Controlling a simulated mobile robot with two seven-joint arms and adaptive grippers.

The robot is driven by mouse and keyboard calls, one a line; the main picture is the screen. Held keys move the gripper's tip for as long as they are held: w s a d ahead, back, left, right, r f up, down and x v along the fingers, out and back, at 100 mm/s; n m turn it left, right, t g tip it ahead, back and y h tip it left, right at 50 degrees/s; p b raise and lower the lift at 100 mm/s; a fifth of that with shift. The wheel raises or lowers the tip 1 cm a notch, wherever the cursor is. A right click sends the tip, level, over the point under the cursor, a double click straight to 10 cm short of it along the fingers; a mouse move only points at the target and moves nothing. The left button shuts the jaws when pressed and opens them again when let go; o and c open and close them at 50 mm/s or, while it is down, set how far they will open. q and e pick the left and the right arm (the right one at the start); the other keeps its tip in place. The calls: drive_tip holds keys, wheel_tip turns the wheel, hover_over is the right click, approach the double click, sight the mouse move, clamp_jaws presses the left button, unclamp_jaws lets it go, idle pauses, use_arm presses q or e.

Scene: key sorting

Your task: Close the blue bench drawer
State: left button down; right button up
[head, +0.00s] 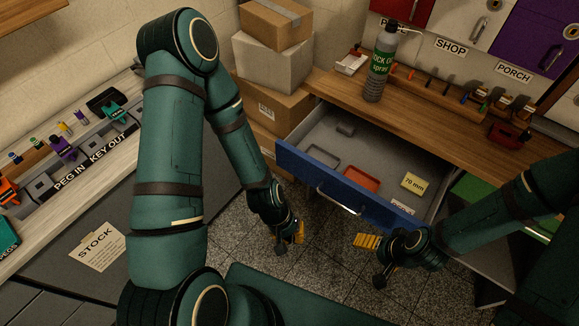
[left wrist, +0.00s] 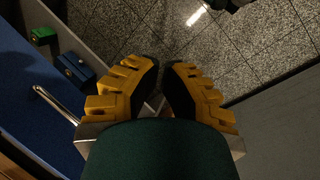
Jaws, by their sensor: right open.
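The blue bench drawer (head: 340,189) is pulled out from under the wooden bench in the head view. Its bar handle (head: 340,200) faces the floor side. In the left wrist view a blue panel (left wrist: 28,105) with a bar handle (left wrist: 55,104) shows at left. My left gripper (head: 299,232) hangs low, left of the drawer front and apart from its handle. In the left wrist view its yellow fingers (left wrist: 160,75) are close together with nothing between them. My right gripper (head: 367,241) is open and empty, below the right part of the drawer front.
The drawer holds a red tray (head: 361,179), a yellow card (head: 413,185) and grey pieces. A spray bottle (head: 380,65) stands on the bench (head: 440,110). Cardboard boxes (head: 270,105) are stacked left of the drawer. A counter (head: 75,190) is at left. Speckled floor (head: 320,265) is clear before the drawer.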

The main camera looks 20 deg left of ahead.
use_arm(q)
drive_tip(key=s+f+n+g+h, duration=0.2)
drive_tip(key=s+n+g+h, duration=0.1)
drive_tip(key=s+n, duration=0.15)
drive_tip(key=n+t+y+b, duration=0.2)
drive_tip(key=n+t, duration=1.9)
drive_tip(key=n, duration=0.4)
approach(281, 160)
drive_tip(key=b+x, duration=0.2)
drive_tip(key=x, duration=0.6)
drive_tip(key=shift+w+r+b, duration=0.1)
drive_tip(key=shift+b, duration=0.2)
drive_tip(key=shift+w+d, duration=0.1)
